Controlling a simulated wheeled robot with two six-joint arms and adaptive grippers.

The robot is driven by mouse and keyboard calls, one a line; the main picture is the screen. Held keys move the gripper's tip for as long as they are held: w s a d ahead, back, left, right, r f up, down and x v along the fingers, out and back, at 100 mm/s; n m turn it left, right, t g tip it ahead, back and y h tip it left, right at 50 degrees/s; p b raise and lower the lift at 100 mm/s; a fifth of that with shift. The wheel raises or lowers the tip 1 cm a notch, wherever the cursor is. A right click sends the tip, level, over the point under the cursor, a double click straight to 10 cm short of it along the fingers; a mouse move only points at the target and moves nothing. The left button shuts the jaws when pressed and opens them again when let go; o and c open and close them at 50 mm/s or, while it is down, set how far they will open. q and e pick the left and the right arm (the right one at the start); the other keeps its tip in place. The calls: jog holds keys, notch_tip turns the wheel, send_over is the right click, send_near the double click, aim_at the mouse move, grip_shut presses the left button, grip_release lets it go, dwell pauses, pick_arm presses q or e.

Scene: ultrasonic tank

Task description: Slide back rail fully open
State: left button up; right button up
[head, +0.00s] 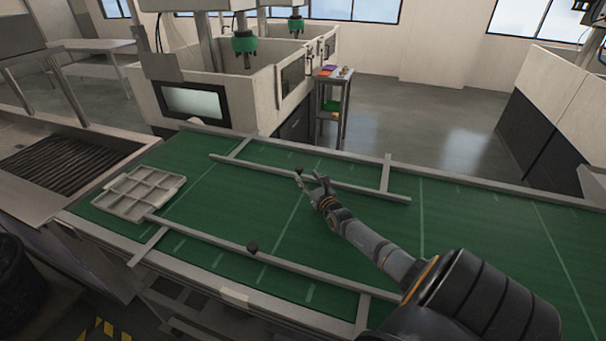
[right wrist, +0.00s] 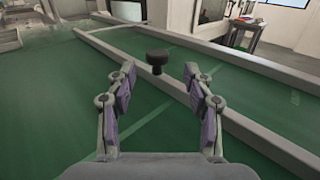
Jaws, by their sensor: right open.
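The back rail (head: 340,184) is a long grey bar across the far side of the green table. It also shows in the right wrist view (right wrist: 241,124), running diagonally. A small dark knob (head: 299,171) stands on the back rail; in the right wrist view the knob (right wrist: 157,61) sits ahead of my gripper, between the lines of its fingers. My right gripper (head: 311,181) is open and close to the knob, and its fingers (right wrist: 158,75) show no contact with it. My left gripper is not in view.
A front rail (head: 290,266) with its own dark knob (head: 252,248) lies along the near side. A grey compartment tray (head: 137,193) sits at the left of the green table top (head: 490,240). The green surface between the rails is clear. A large white machine (head: 245,100) stands behind.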

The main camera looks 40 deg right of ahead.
aim_at(302, 170)
jog(key=x, duration=0.1)
jog(key=b+x, duration=0.1)
jog(key=x, duration=0.1)
jog(key=b+x, duration=0.1)
jog(key=shift+w+d+f, duration=0.15)
jog(key=shift+w+f, duration=0.05)
jog(key=shift+f, duration=0.05)
jog(key=shift+w+r, duration=0.15)
jog(key=shift+w, duration=0.2)
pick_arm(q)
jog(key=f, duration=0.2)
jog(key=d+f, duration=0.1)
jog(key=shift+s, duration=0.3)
pick_arm(e)
jog(key=shift+d, duration=0.1)
jog(key=shift+c, duration=0.4)
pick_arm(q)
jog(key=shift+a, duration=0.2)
pick_arm(e)
grip_shut()
